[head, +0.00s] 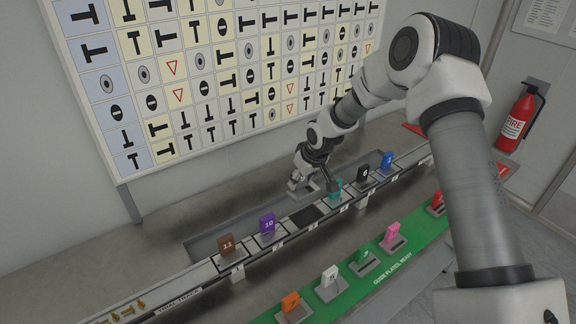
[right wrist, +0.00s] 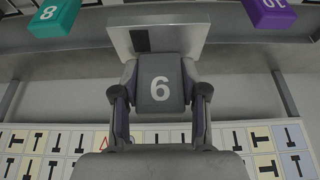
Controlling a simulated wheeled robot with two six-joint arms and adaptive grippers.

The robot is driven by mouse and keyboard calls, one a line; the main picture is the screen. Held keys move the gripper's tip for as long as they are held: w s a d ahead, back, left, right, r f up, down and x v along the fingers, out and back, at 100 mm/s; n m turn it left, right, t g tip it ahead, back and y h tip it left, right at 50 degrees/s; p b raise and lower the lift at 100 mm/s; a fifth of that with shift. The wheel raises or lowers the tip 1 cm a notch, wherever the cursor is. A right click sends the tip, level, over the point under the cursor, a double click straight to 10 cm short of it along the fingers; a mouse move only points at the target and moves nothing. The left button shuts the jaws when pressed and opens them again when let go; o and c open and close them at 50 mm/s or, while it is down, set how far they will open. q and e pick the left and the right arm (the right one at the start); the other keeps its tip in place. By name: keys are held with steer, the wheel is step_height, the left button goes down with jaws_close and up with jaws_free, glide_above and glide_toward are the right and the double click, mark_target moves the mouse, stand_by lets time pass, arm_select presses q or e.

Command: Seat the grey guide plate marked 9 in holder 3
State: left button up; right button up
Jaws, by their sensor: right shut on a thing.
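My right gripper (head: 301,180) reaches down behind the row of numbered plates in the head view. In the right wrist view it (right wrist: 160,98) is shut on a grey guide plate (right wrist: 160,85), whose mark reads as an upside-down 9, like the inverted 8 and 10 nearby. In the head view the track has a dark empty place (head: 306,216) between the purple 10 and the teal plate. Holder 3's label is too small to read. My left gripper is out of view.
The purple plate 10 (head: 267,223) and teal plate 8 (head: 335,190) flank the empty place. Brown 11 (head: 227,244), black (head: 362,171) and blue (head: 387,160) plates share the track. A green strip (head: 345,291) in front bears several coloured plates. A symbol board (head: 160,98) stands behind.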

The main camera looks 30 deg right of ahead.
mark_target(307, 193)
steer(key=s+b, duration=0.1)
steer(key=s, duration=0.1)
steer(key=shift+s+f, duration=0.1)
steer(key=shift+s, duration=0.3)
steer(key=shift+s+f+b, duration=0.15)
steer(key=shift+f+b, duration=0.2)
steer(key=shift+b, duration=0.25)
steer(key=b+x, duration=0.2)
steer(key=x, duration=0.1)
steer(key=shift+w+f, duration=0.3)
steer(key=shift+d+f+b, duration=0.1)
steer(key=shift+f+b, duration=0.25)
steer(key=shift+b, duration=0.05)
steer(key=shift+s+f+b, duration=0.25)
steer(key=shift+f+b, duration=0.05)
steer(key=shift+b, duration=0.05)
steer(key=shift+s+f, duration=0.15)
steer(key=shift+f, duration=0.25)
steer(key=shift+w+f, duration=0.25)
steer(key=shift+f, duration=0.1)
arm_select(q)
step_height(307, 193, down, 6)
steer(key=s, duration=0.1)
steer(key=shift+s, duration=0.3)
